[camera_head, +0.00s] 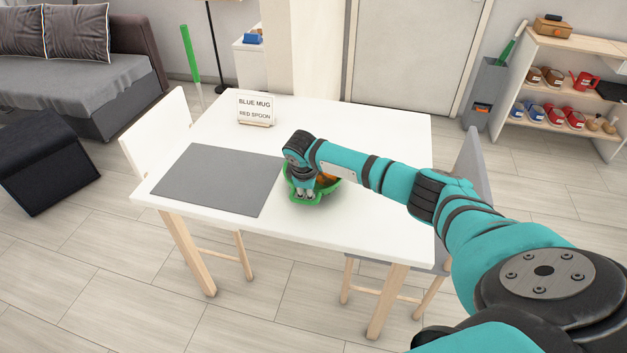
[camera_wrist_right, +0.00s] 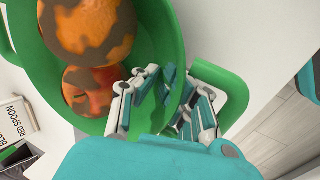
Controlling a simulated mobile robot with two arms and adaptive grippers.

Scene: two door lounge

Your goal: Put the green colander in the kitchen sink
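The green colander (camera_head: 325,190) is on the white table, right of the grey mat. In the right wrist view the colander (camera_wrist_right: 60,110) fills the upper left and holds two orange, blotchy round fruits (camera_wrist_right: 95,25). My right gripper (camera_head: 304,191) is at the colander's near left rim, pointing down. In the wrist view its fingers (camera_wrist_right: 165,85) are close together on either side of the rim, beside a looped green handle (camera_wrist_right: 235,90), and look shut on it. Whether the colander is clear of the tabletop cannot be told. My left gripper and the kitchen sink are not in view.
The white table (camera_head: 370,225) also carries a grey mat (camera_head: 218,180) and a small sign reading "BLUE MUG, RED SPOON" (camera_head: 255,108). A white chair (camera_head: 160,130) stands left, a grey chair (camera_head: 470,165) right.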

